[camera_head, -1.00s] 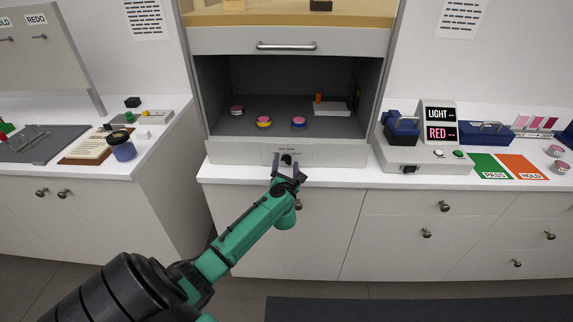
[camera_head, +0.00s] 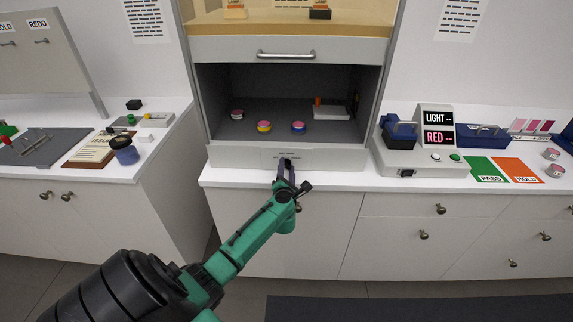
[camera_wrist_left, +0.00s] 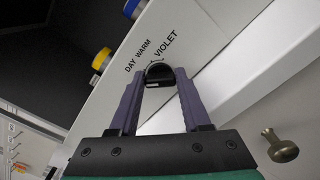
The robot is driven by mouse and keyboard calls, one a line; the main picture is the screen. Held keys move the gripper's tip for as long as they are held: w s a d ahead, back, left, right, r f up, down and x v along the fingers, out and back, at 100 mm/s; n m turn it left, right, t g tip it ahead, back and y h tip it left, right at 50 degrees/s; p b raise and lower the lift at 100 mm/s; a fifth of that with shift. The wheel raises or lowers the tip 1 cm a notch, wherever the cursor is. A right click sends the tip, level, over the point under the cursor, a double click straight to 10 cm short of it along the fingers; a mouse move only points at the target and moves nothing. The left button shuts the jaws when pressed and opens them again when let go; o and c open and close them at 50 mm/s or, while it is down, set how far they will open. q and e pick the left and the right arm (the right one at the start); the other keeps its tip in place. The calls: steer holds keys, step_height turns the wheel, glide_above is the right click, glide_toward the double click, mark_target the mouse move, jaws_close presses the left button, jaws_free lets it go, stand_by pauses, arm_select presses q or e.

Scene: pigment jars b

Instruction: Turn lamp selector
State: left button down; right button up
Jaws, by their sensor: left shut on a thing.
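The lamp selector is a small black knob (camera_wrist_left: 159,70) on the light grey front panel (camera_head: 235,156) of the viewing booth. Labels DAY, WARM and VIOLET are printed beside it in the left wrist view. My left gripper (camera_head: 286,164) reaches up to the panel, and its two purple-grey fingers (camera_wrist_left: 158,80) are shut on the knob, one on each side. In the head view the fingers largely hide the knob. I cannot tell which label it points to. My right gripper is not in view.
Several jars, including a yellow-banded one (camera_head: 264,127) and a blue-banded one (camera_head: 298,127), stand on the dark booth floor with a white tray (camera_head: 331,112). A booth handle (camera_head: 286,56) is above. A LIGHT/RED display box (camera_head: 437,127) stands right on the counter.

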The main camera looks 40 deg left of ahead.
arm_select(q)
steer(key=shift+d+m+p, duration=0.1)
steer(key=shift+m+p, duration=0.7)
steer(key=shift+m, duration=0.4)
steer(key=shift+f+m+p, duration=0.2)
steer(key=shift+m+p, duration=0.35)
steer(key=shift+m, duration=0.55)
steer(key=shift+c, duration=1.8)
jaws_free()
steer(key=shift+d, duration=0.1)
